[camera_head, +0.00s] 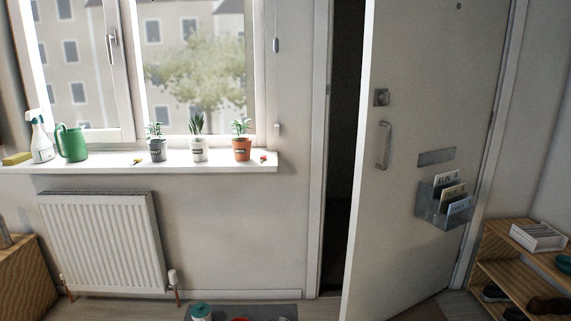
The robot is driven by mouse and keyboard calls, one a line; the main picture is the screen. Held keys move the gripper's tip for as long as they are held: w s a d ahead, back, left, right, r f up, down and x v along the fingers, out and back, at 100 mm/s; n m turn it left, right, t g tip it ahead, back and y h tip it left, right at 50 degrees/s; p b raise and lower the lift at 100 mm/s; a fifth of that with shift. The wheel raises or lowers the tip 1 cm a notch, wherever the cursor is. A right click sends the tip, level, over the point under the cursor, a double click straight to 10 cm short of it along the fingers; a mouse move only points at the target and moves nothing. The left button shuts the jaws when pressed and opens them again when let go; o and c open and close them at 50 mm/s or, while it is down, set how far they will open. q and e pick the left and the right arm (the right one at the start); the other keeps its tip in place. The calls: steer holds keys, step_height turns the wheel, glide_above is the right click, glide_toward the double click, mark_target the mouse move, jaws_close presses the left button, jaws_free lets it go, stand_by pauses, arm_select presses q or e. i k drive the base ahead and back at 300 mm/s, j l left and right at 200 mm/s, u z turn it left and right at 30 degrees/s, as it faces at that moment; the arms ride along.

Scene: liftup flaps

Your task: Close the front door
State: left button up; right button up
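The front door (410,205) is a white door on the right of the head view. It stands ajar, swung into the room, with a dark gap (342,150) between its left edge and the frame. Its hinged side is at the right. Neither of my grippers shows in the head view.
A windowsill (210,166) with pots, a green watering can (72,143) and a spray bottle (40,138) is at the left. A radiator (103,243) hangs below. A wooden shoe rack (505,260) stands right of the door. A mat (275,311) with items lies at the bottom.

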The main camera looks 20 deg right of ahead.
mark_target(438, 62)
steer(key=z, duration=1.55)
